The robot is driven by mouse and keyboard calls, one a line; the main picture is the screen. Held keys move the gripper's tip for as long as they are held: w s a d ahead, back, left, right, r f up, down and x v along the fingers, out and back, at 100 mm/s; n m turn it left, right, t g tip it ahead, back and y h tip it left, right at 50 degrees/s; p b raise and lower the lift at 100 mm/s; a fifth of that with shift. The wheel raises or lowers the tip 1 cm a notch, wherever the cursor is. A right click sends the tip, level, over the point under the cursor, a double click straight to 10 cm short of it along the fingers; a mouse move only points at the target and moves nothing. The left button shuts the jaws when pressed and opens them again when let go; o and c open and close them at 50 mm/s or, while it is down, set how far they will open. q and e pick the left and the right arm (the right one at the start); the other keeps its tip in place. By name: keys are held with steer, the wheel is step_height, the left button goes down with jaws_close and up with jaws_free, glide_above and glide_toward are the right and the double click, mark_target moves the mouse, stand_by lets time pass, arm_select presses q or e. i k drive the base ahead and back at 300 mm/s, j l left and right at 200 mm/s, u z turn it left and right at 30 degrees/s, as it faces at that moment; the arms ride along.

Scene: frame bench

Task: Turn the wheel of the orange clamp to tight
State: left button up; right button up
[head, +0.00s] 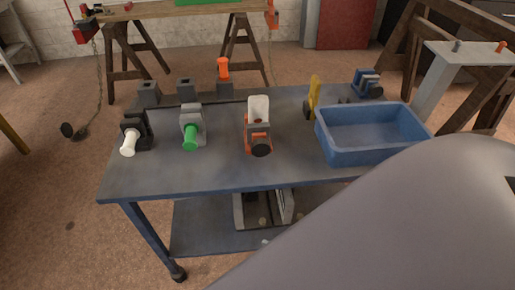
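The orange clamp (249,133) stands on the blue-grey bench, near the middle. It has a pale upright block in it and a dark round wheel (262,148) at its front, facing me. How tight the wheel is I cannot tell. Neither of my grippers is in view. A large grey part of my own arm fills the lower right and hides the bench's front right corner.
A black clamp with a white handle (129,143) and a grey one with a green handle (191,136) stand left. A blue bin (372,152) stands right, beside a yellow tool (314,92). Grey holders (186,88) line the back. The bench's front left (150,182) is clear.

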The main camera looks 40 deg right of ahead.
mark_target(260, 147)
steer(key=k+l+u, duration=0.2)
steer(key=l, duration=0.15)
steer(key=l+u, duration=0.2)
steer(key=l, duration=0.15)
steer(key=k+l, duration=0.2)
steer(key=l, duration=0.15)
steer(key=k+l+u, duration=0.1)
steer(key=l, duration=0.25)
steer(key=k, duration=0.1)
